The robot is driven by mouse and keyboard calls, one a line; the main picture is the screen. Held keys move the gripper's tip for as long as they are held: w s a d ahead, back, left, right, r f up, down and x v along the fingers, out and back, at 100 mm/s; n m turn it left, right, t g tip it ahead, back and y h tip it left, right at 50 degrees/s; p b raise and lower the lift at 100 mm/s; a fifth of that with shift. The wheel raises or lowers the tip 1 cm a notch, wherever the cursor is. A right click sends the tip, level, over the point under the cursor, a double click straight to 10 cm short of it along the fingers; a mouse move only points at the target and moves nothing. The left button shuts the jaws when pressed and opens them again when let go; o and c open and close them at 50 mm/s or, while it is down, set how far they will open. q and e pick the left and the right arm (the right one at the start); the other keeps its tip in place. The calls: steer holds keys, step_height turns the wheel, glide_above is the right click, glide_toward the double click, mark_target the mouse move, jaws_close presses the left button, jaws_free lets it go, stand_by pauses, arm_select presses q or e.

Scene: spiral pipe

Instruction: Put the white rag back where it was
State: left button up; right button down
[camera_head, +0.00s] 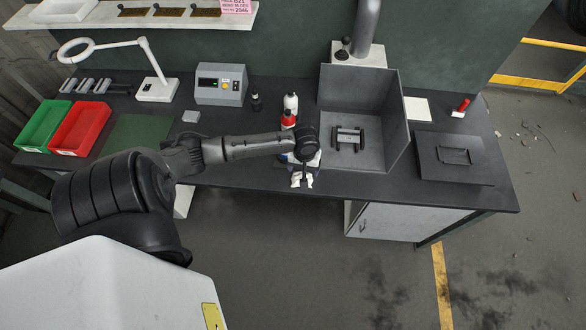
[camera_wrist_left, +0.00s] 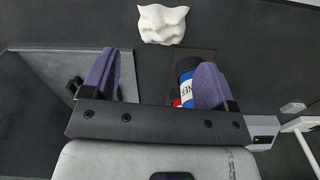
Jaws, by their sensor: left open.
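The white rag (camera_head: 301,181) is a small crumpled piece at the bench's front edge, just below my left gripper in the head view. In the left wrist view the rag (camera_wrist_left: 163,24) shows on a dark surface, beyond the fingertips and apart from them. My left gripper (camera_wrist_left: 155,70) is open, its two purple fingers spread wide with nothing held between them. In the head view the wrist partly hides the gripper (camera_head: 304,172). I cannot tell whether part of the rag hangs over the edge. My right gripper is not in view.
Bottles with white and red parts (camera_head: 289,110) stand behind my left wrist; a blue-and-red labelled one (camera_wrist_left: 187,82) is beside the right finger. A grey open-fronted box (camera_head: 378,105) is to the right. Green (camera_head: 38,128) and red (camera_head: 92,130) trays are at far left.

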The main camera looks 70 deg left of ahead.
arm_select(q)
steer(key=s+d+f+m, duration=0.2)
steer(key=s+d+m, duration=0.35)
steer(key=d, duration=0.55)
steer(key=s+d+r+m+t, duration=0.3)
steer(key=s+d+r+m, duration=0.4)
steer(key=s+d+r, duration=0.2)
steer(key=shift+s+d+r, duration=0.15)
steer(key=shift+s+d, duration=0.45)
steer(key=shift+s, duration=0.3)
